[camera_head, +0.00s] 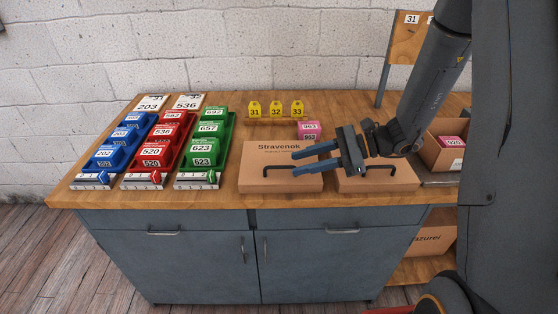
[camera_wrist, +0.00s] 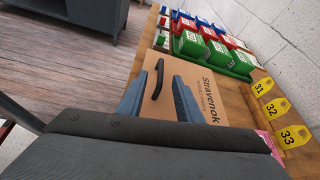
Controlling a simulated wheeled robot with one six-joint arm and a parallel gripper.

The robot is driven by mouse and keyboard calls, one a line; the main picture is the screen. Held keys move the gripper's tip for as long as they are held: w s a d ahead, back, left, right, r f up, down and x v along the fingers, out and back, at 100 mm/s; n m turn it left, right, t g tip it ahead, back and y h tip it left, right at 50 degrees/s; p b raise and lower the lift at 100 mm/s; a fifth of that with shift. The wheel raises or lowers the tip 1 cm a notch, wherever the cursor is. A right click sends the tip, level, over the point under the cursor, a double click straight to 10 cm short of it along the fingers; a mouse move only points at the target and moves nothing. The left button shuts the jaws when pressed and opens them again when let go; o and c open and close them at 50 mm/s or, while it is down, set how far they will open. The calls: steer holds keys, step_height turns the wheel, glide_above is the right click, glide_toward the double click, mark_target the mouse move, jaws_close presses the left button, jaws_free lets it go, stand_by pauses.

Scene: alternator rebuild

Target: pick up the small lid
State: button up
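A flat cardboard piece printed "Stravenok" (camera_head: 262,181), with a black bar handle (camera_head: 293,168), lies on the bench. It also shows in the wrist view (camera_wrist: 205,88) with its handle (camera_wrist: 158,78). A second cardboard piece (camera_head: 385,184) with a similar handle lies just right of it, partly hidden by my gripper. I cannot tell for sure which is the small lid. My gripper (camera_head: 297,162) is open and empty, its blue fingers pointing left over the Stravenok piece. In the wrist view the handle appears between the fingertips (camera_wrist: 158,82).
Blue (camera_head: 112,156), red (camera_head: 160,153) and green (camera_head: 203,151) numbered bins stand at left on the wooden bench (camera_head: 235,140). Yellow tags (camera_head: 276,109) and pink boxes (camera_head: 310,130) are behind. An open carton (camera_head: 441,156) stands at right.

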mark_target(277, 168)
steer(key=p+x, duration=0.3)
steer(key=x, duration=0.4)
steer(key=shift+a+r, duration=0.1)
steer(key=shift+a, duration=0.2)
jaws_close()
